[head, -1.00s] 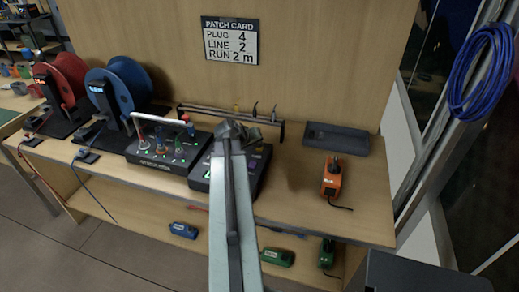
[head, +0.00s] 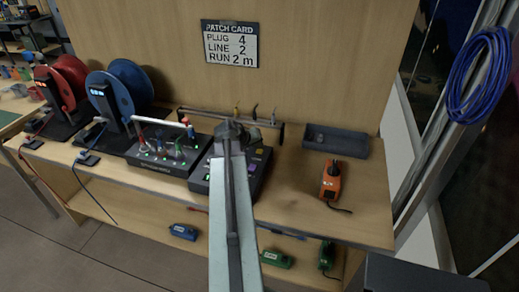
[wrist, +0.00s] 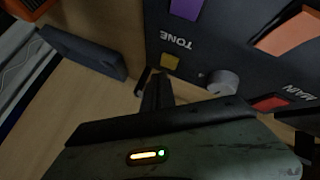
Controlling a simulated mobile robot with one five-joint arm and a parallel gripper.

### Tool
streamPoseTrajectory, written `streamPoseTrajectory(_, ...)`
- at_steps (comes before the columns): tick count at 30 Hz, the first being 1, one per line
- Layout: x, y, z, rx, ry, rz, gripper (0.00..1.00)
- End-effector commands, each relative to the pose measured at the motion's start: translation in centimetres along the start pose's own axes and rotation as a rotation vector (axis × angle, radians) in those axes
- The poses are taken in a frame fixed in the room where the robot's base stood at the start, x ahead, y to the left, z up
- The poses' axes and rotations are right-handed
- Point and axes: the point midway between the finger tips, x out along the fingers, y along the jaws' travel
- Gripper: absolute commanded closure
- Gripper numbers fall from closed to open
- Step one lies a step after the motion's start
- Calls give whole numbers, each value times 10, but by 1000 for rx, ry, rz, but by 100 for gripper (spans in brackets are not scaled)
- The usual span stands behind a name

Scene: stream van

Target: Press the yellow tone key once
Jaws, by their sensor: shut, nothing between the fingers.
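The yellow tone key (wrist: 170,62) is a small square on a dark panel beside the word TONE in the wrist view. My gripper (wrist: 157,82) is shut and empty, its dark fingertips just below the key in that picture. I cannot tell whether the tips touch the panel.
The panel also bears a purple key (wrist: 187,8), an orange key (wrist: 290,35), a red key (wrist: 270,103) and a grey knob (wrist: 222,82). A plug box (head: 160,165) stands to the left. An orange device (head: 331,180) and a grey tray (head: 337,140) are to the right.

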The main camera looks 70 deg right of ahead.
Motion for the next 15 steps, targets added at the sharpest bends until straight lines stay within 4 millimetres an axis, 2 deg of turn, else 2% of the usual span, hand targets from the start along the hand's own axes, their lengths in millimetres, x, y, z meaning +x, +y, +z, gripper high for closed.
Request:
streamPoseTrajectory(10,-2,1,-2,0,0,0,100)
streamPoseTrajectory(15,-12,9,-9,0,1,0,100)
